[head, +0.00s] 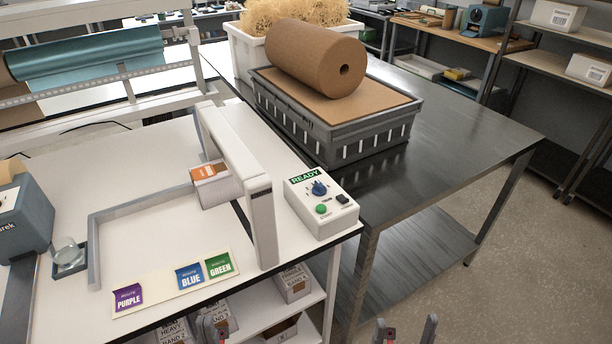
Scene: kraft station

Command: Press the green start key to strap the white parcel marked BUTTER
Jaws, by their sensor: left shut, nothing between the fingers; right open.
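A small white parcel (216,188) with an orange label on top sits at the strapping machine's arch (262,215); I cannot read its marking. The control box (335,227) stands right of the arch, with a READY sign, a blue knob, a small black switch and the green start key (321,209). My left gripper (223,339) shows only as a small tip at the bottom edge, shut and empty, well below and left of the control box. My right gripper (405,334) is at the bottom edge, its two fingers apart, open and empty, below and right of the box.
A card (155,294) with purple, blue and green route labels lies at the white bench's front. A blue-grey dispenser (22,218) stands left. A grey crate (380,140) carrying a brown paper roll (318,60) is on the metal table behind. Boxes fill the lower shelf.

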